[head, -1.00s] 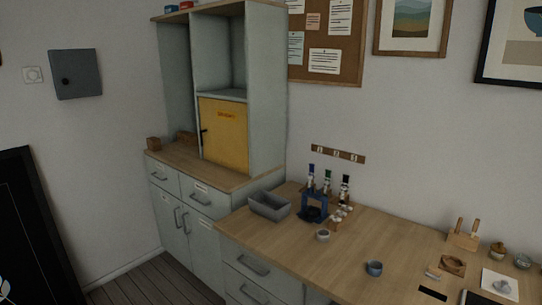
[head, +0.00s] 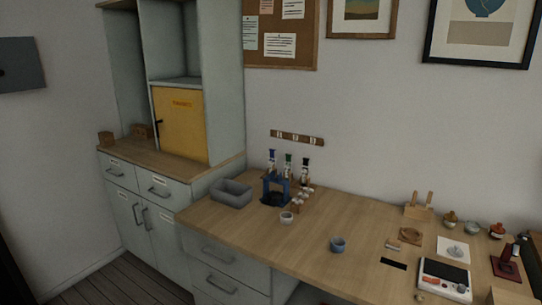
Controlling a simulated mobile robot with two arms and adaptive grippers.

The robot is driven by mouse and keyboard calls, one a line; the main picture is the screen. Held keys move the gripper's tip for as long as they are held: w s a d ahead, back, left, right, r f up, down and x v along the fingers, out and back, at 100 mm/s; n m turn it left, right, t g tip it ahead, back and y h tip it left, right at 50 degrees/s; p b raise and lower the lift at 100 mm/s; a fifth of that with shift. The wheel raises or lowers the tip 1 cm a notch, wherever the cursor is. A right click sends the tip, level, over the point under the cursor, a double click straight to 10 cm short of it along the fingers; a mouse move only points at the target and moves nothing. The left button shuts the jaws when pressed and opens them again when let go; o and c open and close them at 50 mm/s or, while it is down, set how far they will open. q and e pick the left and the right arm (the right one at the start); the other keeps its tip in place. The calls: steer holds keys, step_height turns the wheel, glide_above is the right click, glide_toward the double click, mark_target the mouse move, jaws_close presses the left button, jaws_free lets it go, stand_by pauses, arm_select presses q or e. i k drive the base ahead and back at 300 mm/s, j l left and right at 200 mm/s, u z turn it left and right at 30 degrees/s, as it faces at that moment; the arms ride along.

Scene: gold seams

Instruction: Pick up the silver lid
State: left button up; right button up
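I cannot pick out a silver lid for certain. Several small pale, round pieces (head: 301,198) stand beside a blue stand (head: 275,191) on the wooden worktop (head: 345,215). They are too small to tell whether one is a lid. A small greyish piece (head: 455,251) lies on a white sheet (head: 444,245) at the right of the worktop. Neither of my grippers shows in the head view.
A grey bin (head: 231,193), a small white cup (head: 287,217) and a blue-grey cup (head: 337,245) stand on the worktop. A white device (head: 445,278) and a dark red stand (head: 507,262) are at the right. A yellow door (head: 181,123) in the cabinet is shut.

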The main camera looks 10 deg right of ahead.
mark_target(455, 252)
steer(key=z, duration=1.6)
